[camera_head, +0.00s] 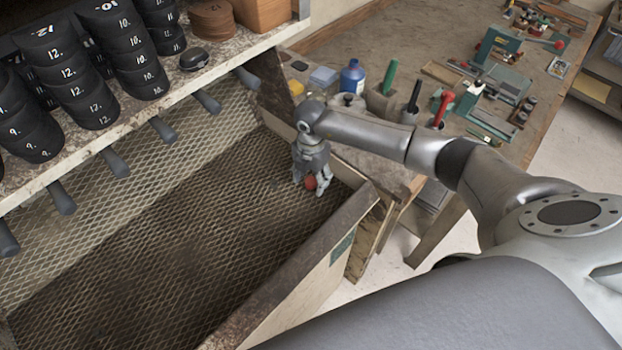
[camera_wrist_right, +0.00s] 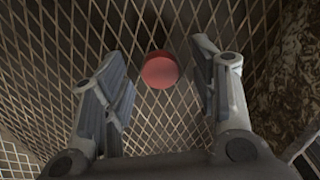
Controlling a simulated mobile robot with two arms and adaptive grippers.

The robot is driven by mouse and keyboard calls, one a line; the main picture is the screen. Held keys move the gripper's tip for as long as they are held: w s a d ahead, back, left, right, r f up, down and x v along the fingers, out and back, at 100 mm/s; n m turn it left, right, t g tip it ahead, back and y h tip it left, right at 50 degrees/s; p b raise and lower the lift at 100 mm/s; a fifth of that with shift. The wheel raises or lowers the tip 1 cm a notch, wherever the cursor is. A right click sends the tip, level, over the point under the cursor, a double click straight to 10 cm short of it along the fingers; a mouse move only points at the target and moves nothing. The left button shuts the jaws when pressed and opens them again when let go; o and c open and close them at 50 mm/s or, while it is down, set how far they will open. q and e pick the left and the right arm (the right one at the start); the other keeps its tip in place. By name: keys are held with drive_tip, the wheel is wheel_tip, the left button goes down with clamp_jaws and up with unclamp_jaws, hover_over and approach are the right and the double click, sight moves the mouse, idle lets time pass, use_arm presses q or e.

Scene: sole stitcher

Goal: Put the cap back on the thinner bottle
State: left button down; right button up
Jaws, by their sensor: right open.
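A small round red cap (camera_head: 310,183) is down in the mesh-floored bin. My right gripper (camera_head: 312,186) reaches into the bin from above, pointing down, with its fingers around the cap. In the right wrist view the red cap (camera_wrist_right: 160,70) shows between the two spread fingers (camera_wrist_right: 162,95), with a visible gap on each side. I cannot tell how far below the fingertips it lies. A blue bottle (camera_head: 352,77) stands upright on the workbench; I cannot tell for sure that it is the thinner bottle. My left gripper is not in view.
The bin's wooden front wall (camera_head: 300,285) and right wall stand close to my right gripper. A shelf (camera_head: 150,98) with black heel stacks overhangs the bin's far side. The workbench (camera_head: 430,50) holds a metal can, handled tools and a vise.

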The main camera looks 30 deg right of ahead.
sight(312, 181)
drive_tip(key=c, duration=0.8)
drive_tip(key=shift+r, duration=0.1)
drive_tip(key=shift+r+b, duration=0.45)
drive_tip(key=shift+b, duration=0.1)
wheel_tip(312, 181, up, 2)
drive_tip(key=shift+s+r+b, duration=0.15)
drive_tip(key=shift+b, duration=0.55)
drive_tip(key=s+r+b, duration=0.1)
drive_tip(key=s+r, duration=0.2)
drive_tip(key=s, duration=0.1)
drive_tip(key=s+d+r+b, duration=0.1)
drive_tip(key=s+r+b, duration=0.1)
drive_tip(key=s+r, duration=0.1)
drive_tip(key=s+d+r+b, duration=0.1)
drive_tip(key=s+r+b, duration=0.1)
drive_tip(key=s, duration=0.3)
drive_tip(key=shift+s+d+r, duration=0.15)
drive_tip(key=shift+d+r, duration=0.05)
drive_tip(key=shift+r, duration=0.25)
drive_tip(key=shift+s+r, duration=0.35)
drive_tip(key=shift+s, duration=0.3)
